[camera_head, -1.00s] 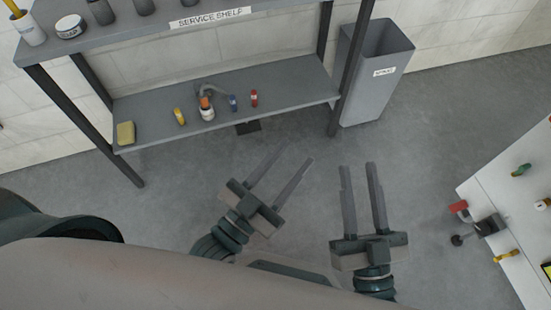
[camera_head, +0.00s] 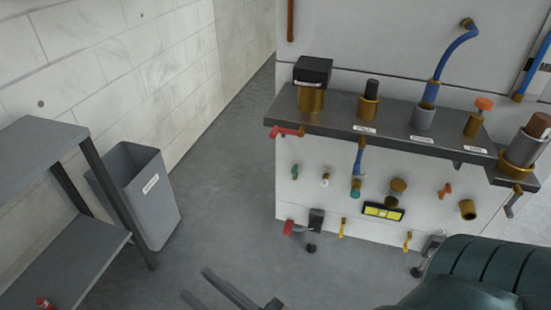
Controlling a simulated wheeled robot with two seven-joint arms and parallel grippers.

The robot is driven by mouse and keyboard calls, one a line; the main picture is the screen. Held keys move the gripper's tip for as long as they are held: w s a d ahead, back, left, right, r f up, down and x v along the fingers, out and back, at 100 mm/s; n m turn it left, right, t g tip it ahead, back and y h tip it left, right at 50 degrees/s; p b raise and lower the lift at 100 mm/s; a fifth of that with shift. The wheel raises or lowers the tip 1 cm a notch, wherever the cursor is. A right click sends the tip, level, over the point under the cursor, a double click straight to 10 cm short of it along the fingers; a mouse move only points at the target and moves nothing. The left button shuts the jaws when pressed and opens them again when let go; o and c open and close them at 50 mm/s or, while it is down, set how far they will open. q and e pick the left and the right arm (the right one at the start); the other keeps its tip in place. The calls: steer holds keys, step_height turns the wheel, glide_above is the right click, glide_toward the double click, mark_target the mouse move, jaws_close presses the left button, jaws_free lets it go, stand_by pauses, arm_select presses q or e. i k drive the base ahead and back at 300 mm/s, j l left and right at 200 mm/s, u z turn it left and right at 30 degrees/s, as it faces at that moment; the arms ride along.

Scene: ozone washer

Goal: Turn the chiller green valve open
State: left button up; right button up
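The ozone washer cabinet (camera_head: 325,205) stands on the right half of the view. A small green valve handle (camera_head: 294,172) sits at the left of its white front panel, below the grey ledge. A teal fitting (camera_head: 355,188) ends a blue pipe farther right on the panel. I cannot read a chiller label on either. My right gripper (camera_head: 195,282) shows at the bottom edge, its fingers apart and empty. It is below and left of the green valve, well apart from it. My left gripper is out of view.
A grey ledge (camera_head: 395,128) juts from the cabinet with several brass fittings on it. Red (camera_head: 292,228) and yellow handles sit low on the panel. A grey bin (camera_head: 150,205) and service shelf (camera_head: 75,262) stand left. Floor between bin and cabinet is clear.

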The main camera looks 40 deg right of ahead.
mark_target(294, 170)
steer(key=z, duration=1.3)
